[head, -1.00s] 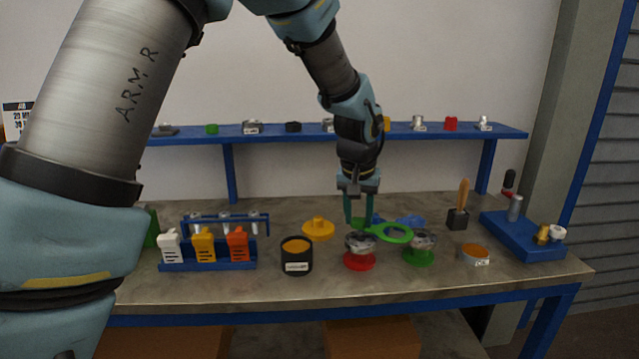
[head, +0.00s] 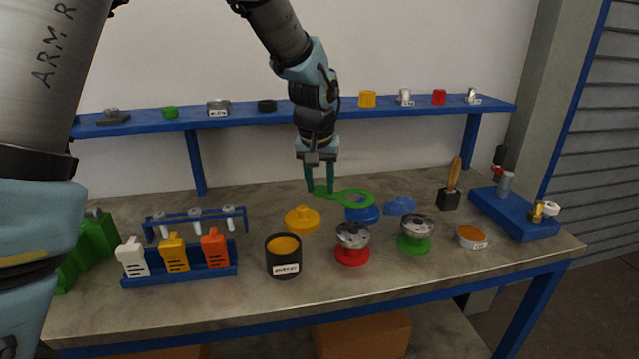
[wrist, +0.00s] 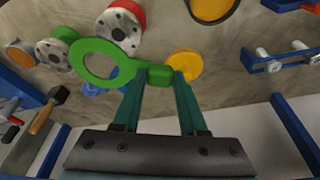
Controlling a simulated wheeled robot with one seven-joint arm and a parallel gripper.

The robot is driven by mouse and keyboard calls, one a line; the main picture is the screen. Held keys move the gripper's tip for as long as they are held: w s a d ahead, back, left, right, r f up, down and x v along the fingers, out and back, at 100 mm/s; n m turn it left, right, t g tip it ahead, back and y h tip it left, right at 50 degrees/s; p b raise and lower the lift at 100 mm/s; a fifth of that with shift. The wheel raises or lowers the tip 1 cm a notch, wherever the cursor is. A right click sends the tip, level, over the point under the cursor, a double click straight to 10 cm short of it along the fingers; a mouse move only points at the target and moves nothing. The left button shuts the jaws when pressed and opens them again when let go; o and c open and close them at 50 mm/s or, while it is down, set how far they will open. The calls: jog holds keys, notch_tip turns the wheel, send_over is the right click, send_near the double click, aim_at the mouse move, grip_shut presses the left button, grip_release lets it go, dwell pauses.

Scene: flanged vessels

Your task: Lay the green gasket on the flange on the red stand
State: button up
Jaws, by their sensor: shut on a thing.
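My gripper (head: 320,190) is shut on the tab of the green gasket (head: 352,198), a flat ring with a handle. In the wrist view the gasket (wrist: 82,62) reaches out to the left from my fingertips (wrist: 160,78). The flange on the red stand (head: 352,250) is a grey metal disc with bolt holes; it also shows in the wrist view (wrist: 122,22). The gasket is held in the air, behind and above the red stand in the head view, apart from it. A similar flange sits on a green stand (head: 416,240) to the right.
A black pot (head: 283,262) with orange contents stands left of the red stand. A yellow knobbed piece (head: 302,219) and blue pieces (head: 400,206) lie behind. A blue rack (head: 180,276) is at left, an orange-filled dish (head: 471,238) at right. A blue shelf (head: 240,118) runs behind.

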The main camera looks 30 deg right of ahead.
jog(key=shift+s+f+b, duration=0.1)
jog(key=shift+f+b, duration=1.55)
jog(key=shift+f, duration=0.6)
jog(key=shift+f, duration=0.35)
jog(key=shift+f+b, duration=1.5)
jog(key=shift+f, duration=0.3)
jog(key=o, duration=1.2)
jog(key=b+v, duration=0.2)
jog(key=v, duration=0.8)
jog(key=shift+a+r, duration=0.15)
jog(key=shift+r, duration=0.25)
